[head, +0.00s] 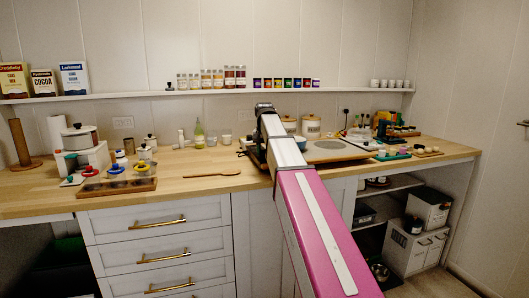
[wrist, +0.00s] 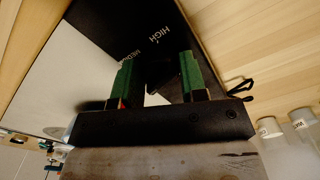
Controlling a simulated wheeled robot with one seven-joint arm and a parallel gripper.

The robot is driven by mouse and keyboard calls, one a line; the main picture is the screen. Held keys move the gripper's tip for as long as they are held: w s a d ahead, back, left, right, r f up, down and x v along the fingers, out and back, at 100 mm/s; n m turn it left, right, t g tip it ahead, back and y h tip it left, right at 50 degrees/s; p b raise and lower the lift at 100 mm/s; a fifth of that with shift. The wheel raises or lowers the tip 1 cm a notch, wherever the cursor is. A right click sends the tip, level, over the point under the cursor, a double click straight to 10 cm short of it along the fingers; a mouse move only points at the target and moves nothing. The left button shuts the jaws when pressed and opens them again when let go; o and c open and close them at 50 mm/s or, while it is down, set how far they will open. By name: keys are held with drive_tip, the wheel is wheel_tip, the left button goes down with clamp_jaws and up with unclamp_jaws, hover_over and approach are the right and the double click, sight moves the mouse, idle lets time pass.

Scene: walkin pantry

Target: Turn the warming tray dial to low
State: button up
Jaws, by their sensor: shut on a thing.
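The warming tray (wrist: 55,80) fills much of the wrist view, with a pale shiny plate and a black control panel (wrist: 120,25). White lettering on the panel reads HIGH, and a partly covered word starts MED. My gripper (wrist: 160,78) has green finger pads that are shut on the dark dial (wrist: 162,72) between them. The dial's pointer and the low mark cannot be made out. In the head view my arm reaches over the counter and hides the panel and dial; my gripper is at its far end (head: 264,108).
The wooden counter (head: 215,171) carries a wooden spoon (head: 212,175) left of my arm. Canisters (head: 311,127) stand behind the tray. In the wrist view, pale jars (wrist: 275,140) and a dark cord (wrist: 238,90) lie to the right. A shelf runs above.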

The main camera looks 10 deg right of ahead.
drive_tip(key=o, duration=0.9)
wheel_tip(320, 180, up, 11)
drive_tip(key=shift+f, duration=0.1)
idle(0.3)
